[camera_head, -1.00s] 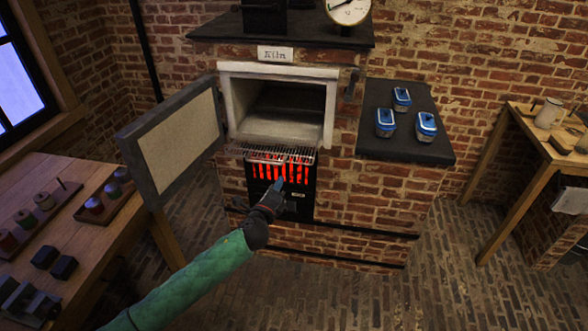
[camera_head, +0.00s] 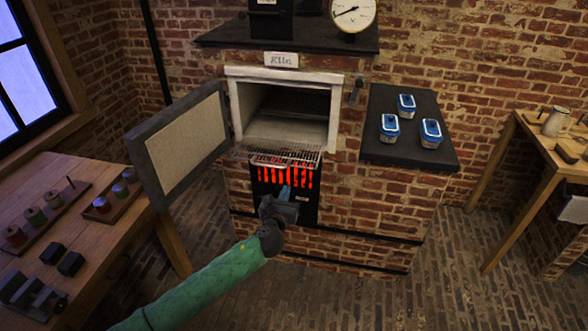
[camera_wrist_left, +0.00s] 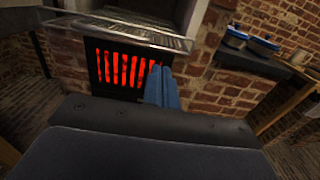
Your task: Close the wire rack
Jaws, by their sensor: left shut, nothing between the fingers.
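The wire rack (camera_head: 280,155) sticks out from the lower front of the kiln's opening, above the glowing red grate. Its front edge also shows in the left wrist view (camera_wrist_left: 120,30). The kiln chamber (camera_head: 288,112) behind it looks empty. My left gripper (camera_head: 284,194) is shut and empty, with blue fingertips in front of the grate, below the rack's front edge. In the left wrist view the fingers (camera_wrist_left: 162,88) are together, to the right of the red bars and below the rack. I cannot tell whether they touch anything. My right gripper is not in view.
The kiln door (camera_head: 180,145) stands open to the left. Several blue-lidded jars (camera_head: 390,129) stand on the dark shelf (camera_head: 415,160) at right. A wooden table (camera_head: 100,235) with spools is at left, and another workbench (camera_head: 520,150) at far right. The floor in front is clear.

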